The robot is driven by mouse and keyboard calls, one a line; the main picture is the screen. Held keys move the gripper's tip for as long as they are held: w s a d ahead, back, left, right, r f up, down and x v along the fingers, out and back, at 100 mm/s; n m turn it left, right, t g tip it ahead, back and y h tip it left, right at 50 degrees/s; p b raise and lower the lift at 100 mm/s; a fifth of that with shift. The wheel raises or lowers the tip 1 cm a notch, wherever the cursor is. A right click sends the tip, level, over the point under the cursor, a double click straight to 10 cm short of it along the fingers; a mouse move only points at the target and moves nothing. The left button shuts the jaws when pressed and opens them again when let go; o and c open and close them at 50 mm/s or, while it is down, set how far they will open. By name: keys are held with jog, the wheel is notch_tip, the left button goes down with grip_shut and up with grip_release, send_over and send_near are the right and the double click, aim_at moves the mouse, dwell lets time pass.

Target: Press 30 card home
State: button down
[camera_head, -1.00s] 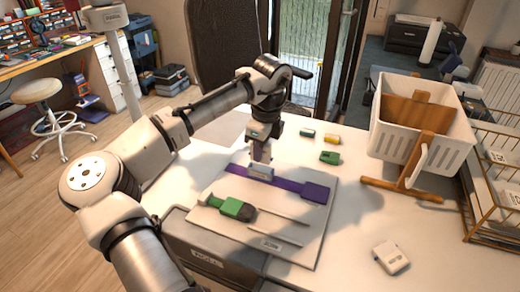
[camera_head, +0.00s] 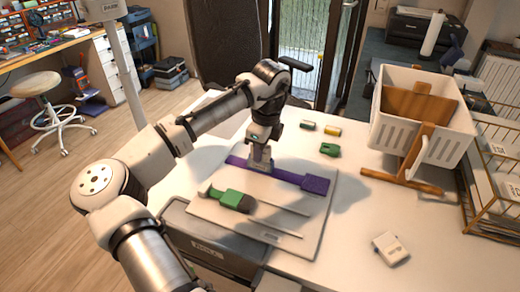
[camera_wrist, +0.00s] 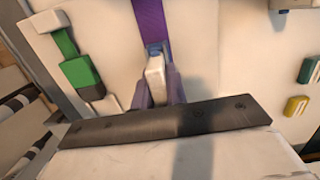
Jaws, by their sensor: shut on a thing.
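A purple strip (camera_head: 290,176) lies across a pale board (camera_head: 215,212) and has a wider block (camera_head: 315,184) at its right end. My gripper (camera_head: 260,165) points down over the left part of the strip. In the wrist view my gripper (camera_wrist: 157,92) is shut on a small pale piece (camera_wrist: 154,70), which is at the strip. I cannot read any number on it, and cannot tell whether it is the 30 card or how far it is seated. The strip (camera_wrist: 149,18) runs on past the piece; its wider end is hidden there.
A green-and-black tool (camera_head: 235,201) and thin rods (camera_head: 272,231) lie on the board's front part. Small green (camera_head: 329,149) and yellow (camera_head: 332,131) pieces lie behind it. A white basket (camera_head: 395,128) on a wooden stand is at right. A white box (camera_head: 390,249) sits front right.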

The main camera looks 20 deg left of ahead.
jog(key=shift+s+f, duration=0.15)
jog(key=shift+f, duration=0.25)
dwell(0.3)
